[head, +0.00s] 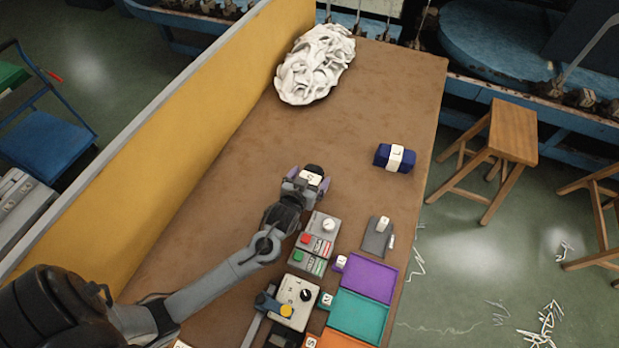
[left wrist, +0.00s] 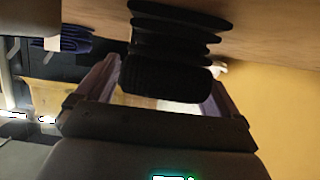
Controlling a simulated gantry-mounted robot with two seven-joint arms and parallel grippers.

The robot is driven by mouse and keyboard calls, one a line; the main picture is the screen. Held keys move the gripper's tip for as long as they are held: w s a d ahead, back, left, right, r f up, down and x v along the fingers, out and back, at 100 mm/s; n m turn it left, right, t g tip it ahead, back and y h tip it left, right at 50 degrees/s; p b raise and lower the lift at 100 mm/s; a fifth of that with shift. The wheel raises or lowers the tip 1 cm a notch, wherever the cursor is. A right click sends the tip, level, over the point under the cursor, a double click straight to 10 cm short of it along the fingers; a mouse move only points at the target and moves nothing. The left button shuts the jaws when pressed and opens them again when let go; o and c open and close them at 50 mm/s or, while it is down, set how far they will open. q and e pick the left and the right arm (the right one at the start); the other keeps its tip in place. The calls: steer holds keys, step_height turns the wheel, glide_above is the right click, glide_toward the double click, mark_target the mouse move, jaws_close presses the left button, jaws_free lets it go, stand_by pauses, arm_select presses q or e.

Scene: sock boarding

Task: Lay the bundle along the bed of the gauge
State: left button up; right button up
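A black ribbed bundle (left wrist: 170,60) fills the space between the fingers of my left gripper (head: 313,180) in the left wrist view. In the head view the black bundle (head: 314,169) shows at the purple fingertips, over the middle of the table. My left gripper appears shut on it. A dark blue bundle (head: 382,155) with a white band lies apart on the right; it also shows in the left wrist view (left wrist: 75,40). A small grey piece with a white tag (head: 375,240) lies right of the control boxes; I cannot tell whether it is the gauge. My right gripper is not in view.
Control boxes (head: 312,258) (head: 292,293) with coloured buttons stand below my left gripper. Purple (head: 368,277) and teal (head: 357,314) trays lie to their right. A white heap (head: 315,65) is at the far end. A yellow partition (head: 190,125) runs along the left; the table's upper middle is clear.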

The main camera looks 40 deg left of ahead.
arm_select(q)
steer(key=shift+r, duration=0.1)
steer(key=shift+r, duration=0.2)
steer(key=shift+s+d+r+p, duration=0.15)
steer(key=shift+s+p, duration=0.15)
steer(key=shift+p, duration=0.2)
steer(key=s+d+r+m+g+h+p, duration=0.1)
steer(key=s+d+r+p, duration=0.1)
steer(key=s, duration=0.3)
steer(key=s+d+r+m+g+h+p, duration=0.1)
steer(key=s+d+r+g+p, duration=0.1)
steer(key=s+d+p, duration=0.2)
steer(key=s+d+r+g+h+p, duration=0.2)
steer(key=s+d+r+p, duration=0.1)
steer(key=s, duration=0.4)
steer(key=shift+s+m, duration=0.1)
steer(key=shift+m, duration=0.3)
steer(key=s+r+m+g, duration=0.1)
steer(key=s, duration=0.1)
steer(key=s+r+g, duration=0.1)
steer(key=s, duration=0.2)
steer(key=s+d+r+m+g, duration=0.1)
steer(key=s+r+g, duration=0.1)
steer(key=s, duration=0.1)
steer(key=shift+s+m, duration=0.2)
steer(key=shift+m, duration=0.1)
steer(key=shift+s+r, duration=0.1)
steer(key=shift+s, duration=0.05)
